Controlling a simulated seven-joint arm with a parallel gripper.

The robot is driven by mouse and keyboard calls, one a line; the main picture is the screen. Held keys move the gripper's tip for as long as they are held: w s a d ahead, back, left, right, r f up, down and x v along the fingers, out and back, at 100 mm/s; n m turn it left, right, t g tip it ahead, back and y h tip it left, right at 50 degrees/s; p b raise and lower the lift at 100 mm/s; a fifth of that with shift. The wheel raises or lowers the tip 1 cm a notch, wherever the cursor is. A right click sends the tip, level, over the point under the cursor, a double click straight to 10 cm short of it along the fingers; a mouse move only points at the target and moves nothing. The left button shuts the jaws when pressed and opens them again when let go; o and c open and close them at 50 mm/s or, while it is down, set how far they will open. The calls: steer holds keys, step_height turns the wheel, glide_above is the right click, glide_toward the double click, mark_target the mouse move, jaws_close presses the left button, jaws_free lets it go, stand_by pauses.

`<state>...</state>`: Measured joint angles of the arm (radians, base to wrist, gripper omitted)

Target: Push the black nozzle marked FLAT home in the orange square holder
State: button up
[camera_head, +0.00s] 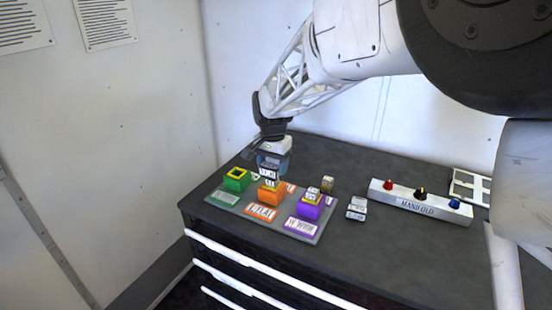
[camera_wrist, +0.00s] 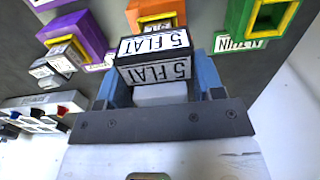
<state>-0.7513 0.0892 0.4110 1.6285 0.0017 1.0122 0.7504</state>
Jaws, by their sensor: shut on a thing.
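The black nozzle with white labels reading "5 FLAT" (camera_wrist: 153,60) is between the blue fingers of my gripper (camera_wrist: 155,80), which is shut on it. In the head view my gripper (camera_head: 271,160) holds the nozzle (camera_head: 267,174) at the orange square holder (camera_head: 267,196), which has a yellow rim. The orange holder also shows in the wrist view (camera_wrist: 150,8), just past the nozzle and partly hidden by it. The nozzle appears upright over the holder; I cannot tell whether it touches or how deep it sits.
A green holder (camera_head: 236,184) on the left is empty. A purple holder (camera_head: 311,209) on the right has a labelled block in it. Loose labelled blocks (camera_head: 356,208) lie right of the grey plate (camera_head: 320,232). A manifold box with knobs (camera_head: 420,202) stands further right.

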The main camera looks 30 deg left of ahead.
steer(key=shift+f, duration=1.7)
steer(key=shift+f, duration=0.5)
stand_by(0.4)
steer(key=o, duration=1.2)
steer(key=shift+r, duration=0.2)
steer(key=shift+r, duration=2.8)
